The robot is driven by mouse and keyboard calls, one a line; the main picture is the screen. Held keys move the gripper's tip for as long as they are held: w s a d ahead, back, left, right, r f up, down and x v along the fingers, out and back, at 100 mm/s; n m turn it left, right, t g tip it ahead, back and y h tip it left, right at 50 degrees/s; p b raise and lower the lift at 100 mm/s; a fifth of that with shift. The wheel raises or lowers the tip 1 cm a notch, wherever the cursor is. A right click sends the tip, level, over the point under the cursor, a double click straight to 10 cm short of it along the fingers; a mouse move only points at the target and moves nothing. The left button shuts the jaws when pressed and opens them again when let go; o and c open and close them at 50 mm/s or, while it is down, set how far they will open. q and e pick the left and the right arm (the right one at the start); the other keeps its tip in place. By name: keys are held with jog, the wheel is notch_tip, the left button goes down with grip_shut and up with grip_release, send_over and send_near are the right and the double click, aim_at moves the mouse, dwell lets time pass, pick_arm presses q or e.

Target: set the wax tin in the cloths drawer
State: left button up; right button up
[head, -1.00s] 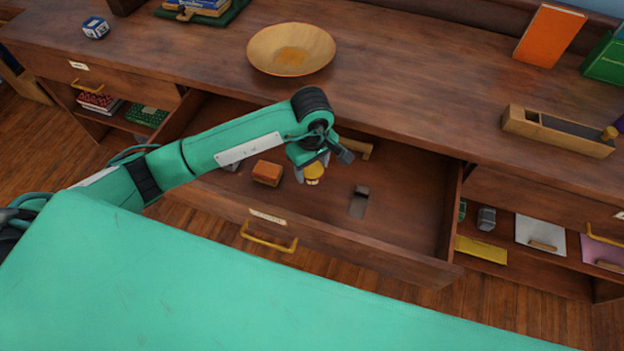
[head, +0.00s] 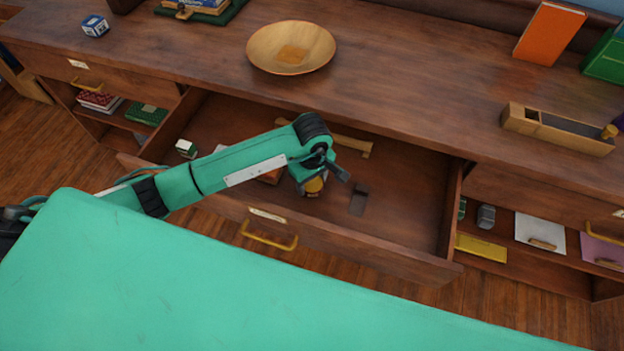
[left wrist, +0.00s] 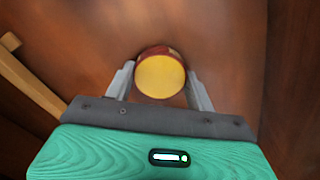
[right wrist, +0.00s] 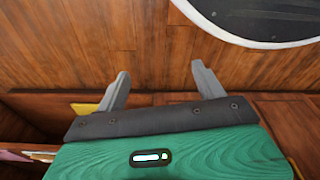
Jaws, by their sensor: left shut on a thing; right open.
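The wax tin (head: 315,185), round with a yellow lid and a dark red side, is between the fingers of my left gripper (left wrist: 160,78), which is shut on it. The tin (left wrist: 160,77) shows lid-on in the left wrist view. It is inside the outline of the open drawer (head: 405,205), over its floor; I cannot tell whether it touches the floor. The drawer has a label and a yellow handle on its front. My right gripper (right wrist: 160,70) is open and empty, over wooden floor, and is outside the head view.
In the drawer are a small green-and-white box (head: 186,148), an orange-brown block (head: 271,176) mostly behind my arm, a wooden bar (head: 352,145) and a dark flat patch (head: 359,199). The drawer's right part is clear. A wooden bowl (head: 291,48) stands on the top above.

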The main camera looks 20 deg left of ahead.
aim_at(312, 182)
pick_arm(q)
jog(key=o, duration=1.2)
jog(key=shift+r, duration=0.3)
notch_tip(312, 182, up, 4)
jog(key=shift+w+f, duration=0.1)
jog(key=shift+f, duration=0.1)
notch_tip(312, 182, up, 8)
pick_arm(e)
jog(key=shift+w+a+r, duration=0.1)
jog(key=shift+r, duration=0.4)
jog(key=shift+w+a+r, duration=0.1)
jog(key=shift+r, duration=0.35)
